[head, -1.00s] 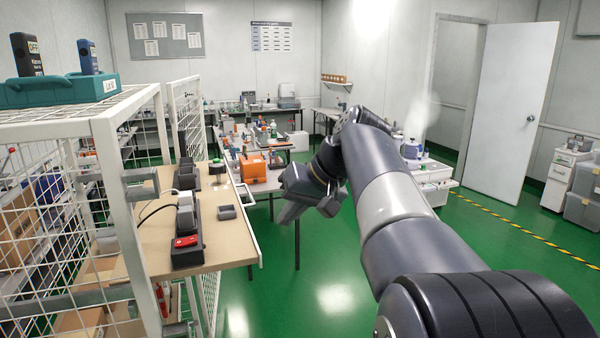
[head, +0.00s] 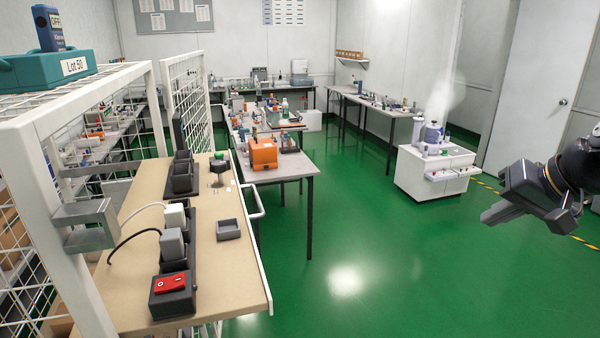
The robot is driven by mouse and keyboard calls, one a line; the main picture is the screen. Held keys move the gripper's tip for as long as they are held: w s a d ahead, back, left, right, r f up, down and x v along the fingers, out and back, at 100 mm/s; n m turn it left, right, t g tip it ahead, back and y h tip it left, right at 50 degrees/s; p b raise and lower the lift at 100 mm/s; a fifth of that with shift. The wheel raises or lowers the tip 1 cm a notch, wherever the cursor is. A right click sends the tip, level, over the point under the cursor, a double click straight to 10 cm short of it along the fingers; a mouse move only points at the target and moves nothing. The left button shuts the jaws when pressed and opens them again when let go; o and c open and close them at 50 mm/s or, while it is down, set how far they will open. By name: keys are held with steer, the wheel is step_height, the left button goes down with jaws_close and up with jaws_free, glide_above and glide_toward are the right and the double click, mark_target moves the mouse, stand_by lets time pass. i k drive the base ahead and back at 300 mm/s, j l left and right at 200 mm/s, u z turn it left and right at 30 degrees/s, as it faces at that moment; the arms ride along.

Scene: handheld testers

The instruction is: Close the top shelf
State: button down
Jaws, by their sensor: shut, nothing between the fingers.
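The top shelf (head: 225,268) is a light wood board with a white front edge and a white bar handle (head: 257,202). It sticks out to the right from the white wire-mesh rack (head: 88,225) on the left. A metal slide bracket (head: 85,225) shows at the rack post. My gripper (head: 492,214) is at the far right of the head view, well apart from the shelf and its handle. Its fingers are shut and hold nothing.
A teal tester holder (head: 55,70) sits on the rack top. A workbench (head: 290,172) stands behind. Green floor right of the shelf is clear.

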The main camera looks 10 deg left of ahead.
mark_target(222, 265)
steer(key=i+l+u, duration=0.15)
steer(key=i+u, duration=0.25)
steer(key=i+j+u, duration=0.15)
steer(key=i+u, duration=0.15)
steer(key=u, duration=0.2)
steer(key=i+u, duration=0.25)
steer(key=u, duration=0.2)
